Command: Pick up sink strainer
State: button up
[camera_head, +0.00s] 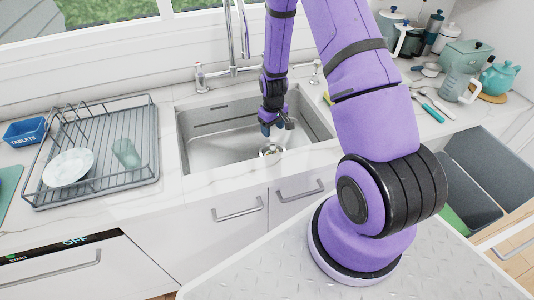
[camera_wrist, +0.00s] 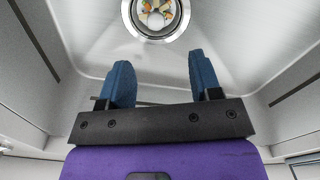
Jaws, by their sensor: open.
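The sink strainer (camera_head: 271,150) sits in the drain at the bottom of the steel sink (camera_head: 200,152). In the wrist view the strainer (camera_wrist: 155,17) is a round metal ring at the top edge, with colored bits and a pale round piece inside it; its upper part is cut off. My gripper (camera_head: 277,128) is down inside the sink, just above the strainer. In the wrist view my gripper's two blue fingers (camera_wrist: 160,75) are apart with nothing between them, and the strainer lies beyond their tips.
The sink walls surround my gripper closely. A tall faucet (camera_head: 236,40) stands behind the sink. A dish rack (camera_head: 100,150) with a plate (camera_head: 68,167) and a glass (camera_head: 126,153) is at left. Utensils (camera_head: 428,105) and a glass pitcher (camera_head: 455,80) are at right.

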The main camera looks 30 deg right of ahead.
send_over(273, 148)
jog(key=f, duration=0.5)
jog(key=shift+s+a+f, duration=0.15)
jog(key=shift+a+f, duration=0.2)
jog(key=shift+f, duration=0.05)
jog(key=shift+w+d+f, duration=0.1)
jog(key=shift+d+f, duration=0.05)
jog(key=shift+f, duration=0.85)
jog(key=shift+w+d+f, duration=0.1)
jog(key=shift+f, duration=0.85)
jog(key=shift+w+d+f, duration=0.1)
jog(key=shift+d+f, duration=0.05)
jog(key=shift+f, duration=0.85)
jog(key=c, duration=1)
